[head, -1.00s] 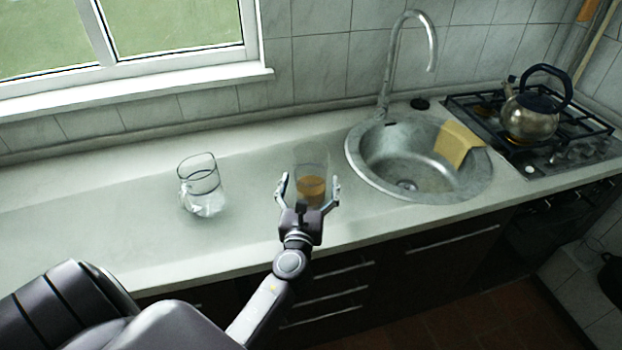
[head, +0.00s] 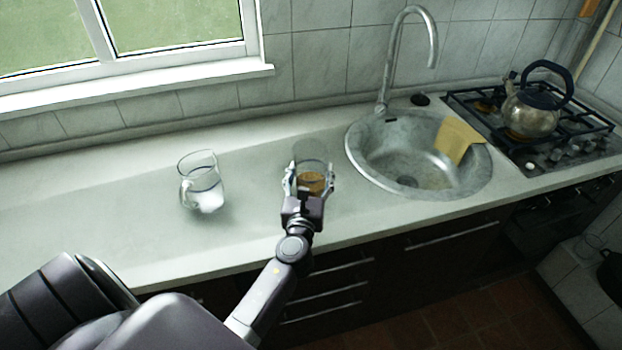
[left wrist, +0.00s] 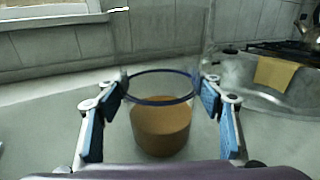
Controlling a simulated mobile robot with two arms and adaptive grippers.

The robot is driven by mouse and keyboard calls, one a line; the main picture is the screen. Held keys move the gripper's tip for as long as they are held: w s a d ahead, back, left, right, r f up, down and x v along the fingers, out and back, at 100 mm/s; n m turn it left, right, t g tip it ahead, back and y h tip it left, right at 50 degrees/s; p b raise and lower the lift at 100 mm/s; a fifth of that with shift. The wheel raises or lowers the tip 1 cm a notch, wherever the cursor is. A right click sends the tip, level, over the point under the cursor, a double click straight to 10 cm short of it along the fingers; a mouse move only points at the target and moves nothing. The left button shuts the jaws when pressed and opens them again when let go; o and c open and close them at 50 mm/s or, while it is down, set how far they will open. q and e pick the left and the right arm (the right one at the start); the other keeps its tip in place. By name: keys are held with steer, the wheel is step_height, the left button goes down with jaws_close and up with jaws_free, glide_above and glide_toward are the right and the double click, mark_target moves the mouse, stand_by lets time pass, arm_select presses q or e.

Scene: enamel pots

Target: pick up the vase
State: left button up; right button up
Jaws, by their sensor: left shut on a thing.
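The vase (head: 311,180) is a clear glass vessel with an amber-brown lower part, standing upright on the counter left of the sink. In the left wrist view the vase (left wrist: 161,128) sits between the fingers, with a dark ring around its glass. My left gripper (head: 310,181) is shut on the vase, one finger on each side. In the left wrist view my left gripper (left wrist: 164,103) has its blue pads at the left and right of the glass. The gripper's wrist hides the vase's lower front. My right gripper is not in view.
A round sink (head: 385,160) with a tall faucet (head: 432,45) and a yellow cloth (head: 457,138) lies to the right. A kettle (head: 530,112) stands on the stove. A tiled wall and window are behind.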

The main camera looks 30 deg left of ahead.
arm_select(q)
steer(key=shift+r, duration=0.15)
steer(key=shift+c, duration=0.8)
steer(key=shift+w+r+p, duration=0.1)
steer(key=shift+r+p, duration=0.55)
steer(key=shift+r, duration=0.4)
step_height(320, 180, up, 18)
steer(key=p, duration=0.5)
steer(key=shift+f, duration=0.2)
